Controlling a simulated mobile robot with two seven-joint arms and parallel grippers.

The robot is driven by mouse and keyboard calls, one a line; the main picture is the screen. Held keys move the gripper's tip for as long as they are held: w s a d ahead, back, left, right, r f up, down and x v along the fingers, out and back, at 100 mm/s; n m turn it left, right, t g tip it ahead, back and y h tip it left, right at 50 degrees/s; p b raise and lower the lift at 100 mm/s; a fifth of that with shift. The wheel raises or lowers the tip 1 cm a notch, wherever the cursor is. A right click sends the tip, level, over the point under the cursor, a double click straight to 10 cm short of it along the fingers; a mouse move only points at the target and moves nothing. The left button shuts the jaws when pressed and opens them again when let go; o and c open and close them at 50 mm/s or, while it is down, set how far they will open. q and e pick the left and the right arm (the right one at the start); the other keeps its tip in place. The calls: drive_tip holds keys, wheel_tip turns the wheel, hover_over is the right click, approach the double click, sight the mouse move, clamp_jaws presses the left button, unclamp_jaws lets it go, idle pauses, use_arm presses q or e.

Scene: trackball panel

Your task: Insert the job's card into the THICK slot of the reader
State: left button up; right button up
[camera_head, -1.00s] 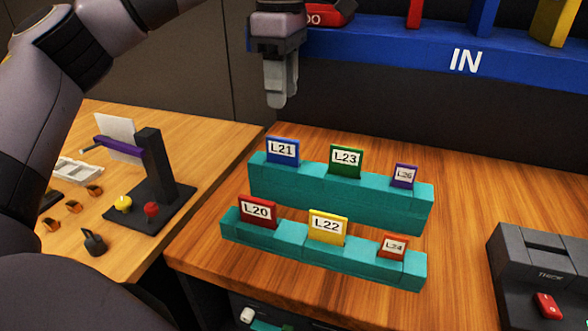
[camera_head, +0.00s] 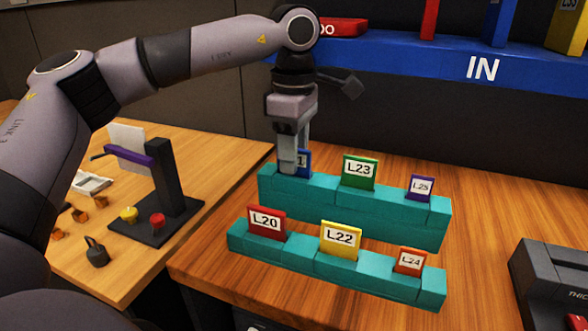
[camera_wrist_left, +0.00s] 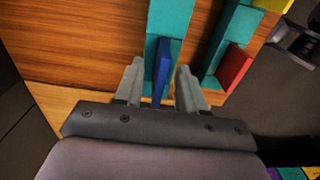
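The blue card L21 (camera_head: 304,162) stands in the back teal rack (camera_head: 395,213), partly hidden behind my left gripper (camera_head: 293,165). In the left wrist view the blue card (camera_wrist_left: 162,72) is between the fingers of my left gripper (camera_wrist_left: 160,80), which is open with a gap on each side. The green L23 card (camera_head: 359,172) and purple L25 card (camera_head: 420,187) share that rack. The front rack (camera_head: 300,255) holds red L20 (camera_head: 266,223), yellow L22 (camera_head: 340,240) and orange L24 (camera_head: 409,261). The dark reader (camera_head: 553,270), partly cut off, shows part of the word THICK. My right gripper is not in view.
A blue shelf (camera_head: 420,62) marked IN holds coloured pieces above the wooden table (camera_head: 480,240). A side table at left carries a black stand (camera_head: 165,185) with yellow and red knobs. Bare table lies between the racks and reader.

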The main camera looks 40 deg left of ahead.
use_arm(q)
clamp_jaws()
drive_tip(key=shift+r, duration=0.1)
